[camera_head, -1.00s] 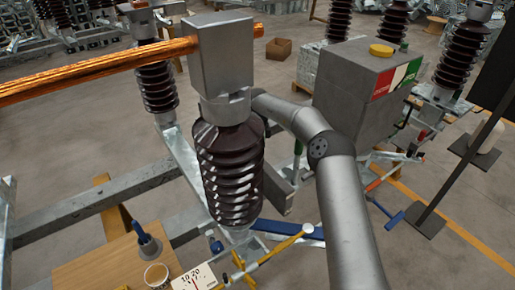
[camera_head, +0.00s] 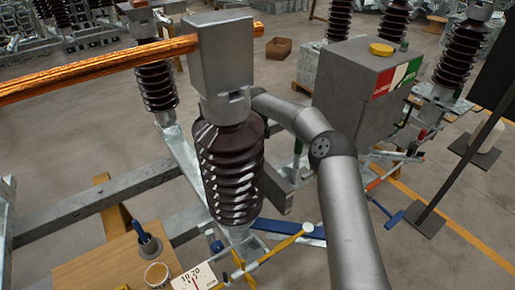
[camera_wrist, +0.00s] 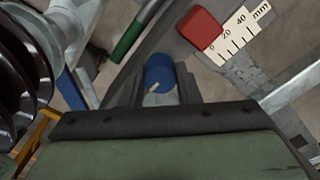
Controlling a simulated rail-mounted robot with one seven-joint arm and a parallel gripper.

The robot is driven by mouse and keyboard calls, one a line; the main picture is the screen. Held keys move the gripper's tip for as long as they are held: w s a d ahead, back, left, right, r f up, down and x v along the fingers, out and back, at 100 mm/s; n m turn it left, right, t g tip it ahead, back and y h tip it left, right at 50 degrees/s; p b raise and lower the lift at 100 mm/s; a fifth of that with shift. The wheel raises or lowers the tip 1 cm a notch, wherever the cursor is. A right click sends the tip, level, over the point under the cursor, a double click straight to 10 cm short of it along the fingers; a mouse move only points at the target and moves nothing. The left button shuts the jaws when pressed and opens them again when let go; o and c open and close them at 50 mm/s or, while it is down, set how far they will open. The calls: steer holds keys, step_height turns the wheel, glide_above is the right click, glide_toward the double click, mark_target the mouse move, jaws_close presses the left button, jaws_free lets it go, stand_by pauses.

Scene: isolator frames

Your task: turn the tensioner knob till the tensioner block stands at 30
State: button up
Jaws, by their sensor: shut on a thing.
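The blue tensioner knob (camera_wrist: 159,72) is in the middle of the wrist view, with a small pale mark on its near face. My gripper (camera_wrist: 158,92) is shut on the knob, with one dark finger on each side of it. The red tensioner block (camera_wrist: 200,27) lies beyond the knob, up and to the right. It stands beside the white millimetre scale (camera_wrist: 240,36), near the low end around the 0 and 20 marks; I cannot read it exactly. In the head view the gripper and knob are hidden behind the insulator and my arm.
A green handle (camera_wrist: 129,42) lies left of the knob. A brown ribbed insulator (camera_head: 229,170) stands close to my arm; its discs also show in the wrist view (camera_wrist: 22,85). A wooden board (camera_head: 105,270) holds a cup (camera_head: 157,275), beside a white dial card (camera_head: 190,281).

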steer(key=m, duration=0.4)
steer(key=shift+r+m, duration=0.1)
steer(key=shift+m, duration=0.2)
steer(key=m, duration=0.4)
steer(key=shift+w+m, duration=0.1)
steer(key=shift+m, duration=0.2)
steer(key=m, duration=0.4)
steer(key=shift+d, duration=0.1)
steer(key=shift+m, duration=2.1)
steer(key=o, duration=1)
steer(key=shift+r, duration=0.1)
